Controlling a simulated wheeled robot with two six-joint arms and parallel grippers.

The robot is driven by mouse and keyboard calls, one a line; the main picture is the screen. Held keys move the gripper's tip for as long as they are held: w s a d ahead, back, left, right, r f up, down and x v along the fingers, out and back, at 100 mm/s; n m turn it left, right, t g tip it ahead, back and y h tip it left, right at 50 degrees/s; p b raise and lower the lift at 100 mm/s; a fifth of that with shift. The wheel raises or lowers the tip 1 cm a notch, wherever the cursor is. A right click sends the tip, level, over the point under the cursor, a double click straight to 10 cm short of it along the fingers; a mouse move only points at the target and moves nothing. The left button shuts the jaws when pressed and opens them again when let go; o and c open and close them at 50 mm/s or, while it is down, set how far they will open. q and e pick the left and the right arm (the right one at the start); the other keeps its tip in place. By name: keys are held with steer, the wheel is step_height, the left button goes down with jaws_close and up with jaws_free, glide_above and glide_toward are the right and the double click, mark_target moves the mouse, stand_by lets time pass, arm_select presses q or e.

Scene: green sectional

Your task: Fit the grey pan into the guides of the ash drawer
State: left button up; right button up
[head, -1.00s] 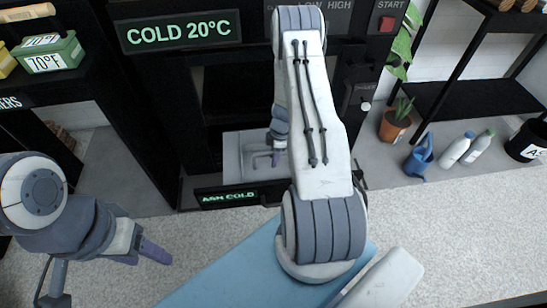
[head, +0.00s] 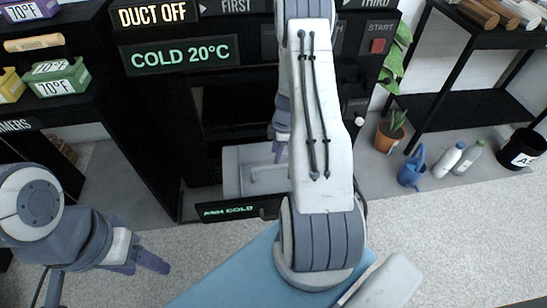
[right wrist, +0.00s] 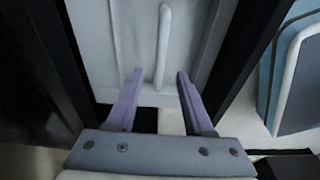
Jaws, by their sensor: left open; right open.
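The grey pan (head: 232,170) lies behind the black drawer front marked ASH COLD (head: 228,210), within the dark frame of the unit. It has a raised bar handle (head: 262,178). My right gripper (head: 280,150) is over the pan's right part, largely hidden by its own arm. In the right wrist view, my right gripper (right wrist: 159,76) is open, its purple fingers either side of the lower end of the pan's handle (right wrist: 163,45), with nothing clasped. Whether the pan is seated in the guides cannot be told. My left gripper (head: 152,264) is open and empty at lower left.
The black unit with a COLD 20°C display (head: 180,53) stands behind the drawer. A blue padded surface (head: 240,275) lies in front. A plant pot (head: 389,136), blue watering can (head: 412,168) and bottles (head: 446,160) stand at right. Speckled floor (head: 450,225) is clear.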

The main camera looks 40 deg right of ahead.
steer(key=shift+r, duration=0.6)
steer(key=a+r+m, duration=0.1)
steer(key=a+r, duration=0.7)
steer(key=a, duration=0.3)
steer(key=a+r, duration=0.8)
steer(key=a, duration=0.3)
steer(key=s+a+r+m, duration=0.1)
steer(key=s+a+r, duration=0.2)
steer(key=s, duration=0.4)
steer(key=s+a+r+m, duration=0.1)
steer(key=s+a+r, duration=0.2)
steer(key=s+a, duration=0.3)
steer(key=s+a+r+m+g, duration=0.1)
steer(key=s+a+r, duration=0.3)
steer(key=s, duration=0.3)
steer(key=shift+s+a+h, duration=0.15)
steer(key=shift+s+h, duration=0.15)
steer(key=shift+r, duration=0.1)
step_height(320, 180, up, 36)
steer(key=p, duration=3.6)
